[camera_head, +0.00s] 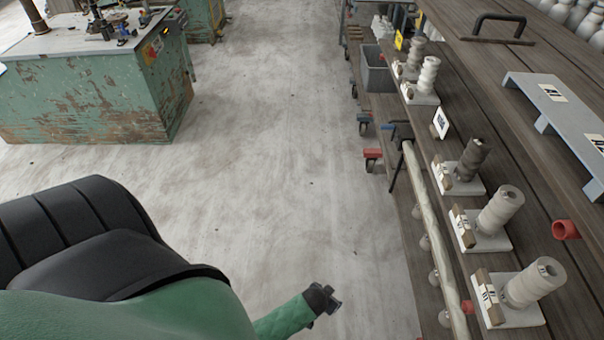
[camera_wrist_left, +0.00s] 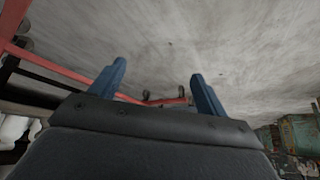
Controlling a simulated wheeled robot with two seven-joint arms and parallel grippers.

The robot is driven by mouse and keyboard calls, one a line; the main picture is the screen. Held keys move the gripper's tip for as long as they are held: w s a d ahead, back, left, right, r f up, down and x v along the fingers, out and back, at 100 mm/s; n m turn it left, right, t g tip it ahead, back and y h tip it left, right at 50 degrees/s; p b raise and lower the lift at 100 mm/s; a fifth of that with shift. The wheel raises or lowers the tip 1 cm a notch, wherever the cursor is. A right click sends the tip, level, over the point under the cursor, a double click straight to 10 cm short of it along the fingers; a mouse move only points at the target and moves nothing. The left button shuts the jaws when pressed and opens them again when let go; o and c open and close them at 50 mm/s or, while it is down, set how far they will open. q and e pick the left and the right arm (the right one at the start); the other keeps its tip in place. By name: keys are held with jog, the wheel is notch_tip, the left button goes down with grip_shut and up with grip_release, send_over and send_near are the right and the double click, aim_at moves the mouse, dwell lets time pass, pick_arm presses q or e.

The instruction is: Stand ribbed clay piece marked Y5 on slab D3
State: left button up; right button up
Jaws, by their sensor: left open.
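Several ribbed clay pieces stand on white slabs along the right-hand bench in the head view. A dark one (camera_head: 473,158) is on a slab (camera_head: 463,188), a grey one (camera_head: 500,209) on a nearer slab (camera_head: 490,243), and a pale one (camera_head: 535,282) on the nearest slab (camera_head: 518,318). Farther back, a white one (camera_head: 428,74) and a beige one (camera_head: 415,51) stand on slabs. The tags are too small to read, so I cannot tell which are Y5 and D3. My left gripper (camera_wrist_left: 158,84) shows two blue fingers apart with nothing between them. My right gripper is out of view.
A grey raised board (camera_head: 560,118) and a red ring (camera_head: 565,230) lie on the bench. A pale rail (camera_head: 432,220) runs along its front edge. A worn green cabinet (camera_head: 95,100) stands left. The floor between is clear.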

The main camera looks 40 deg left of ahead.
pick_arm(q)
jog(key=s+f+g, duration=0.2)
jog(key=s+f, duration=0.2)
jog(key=s, duration=0.4)
jog(key=s+d+f+g, duration=0.1)
jog(key=s+f, duration=0.3)
jog(key=s, duration=0.5)
jog(key=shift+d+f+m+g, duration=0.15)
jog(key=shift+f+m+g, duration=0.2)
jog(key=shift+g, duration=0.55)
jog(key=shift+r, duration=0.15)
